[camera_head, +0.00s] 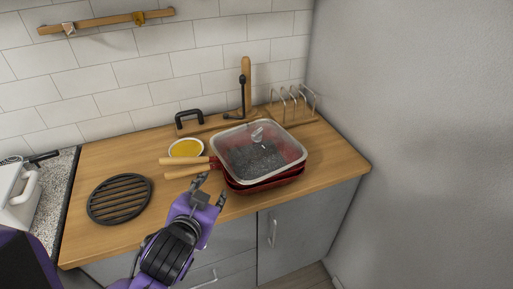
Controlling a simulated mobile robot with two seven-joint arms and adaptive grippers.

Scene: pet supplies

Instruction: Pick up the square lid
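The square lid (277,153) is clear glass with a pale rim and a small knob on top. It lies on a red square pan (264,184) with wooden handles, on the wooden counter. Another red pan seems to be stacked beneath. My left gripper (212,191) is purple and black, in front of the pan handles and left of the pan's front corner. Its fingers are apart and nothing shows between them. It appears clear of the lid. My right gripper does not show.
A round black trivet (119,199) lies on the counter at left, and a bowl of yellow contents (186,148) sits behind the handles. A rack (293,105) stands at the back right. Bare counter (330,160) lies right of the pan, up to a grey wall.

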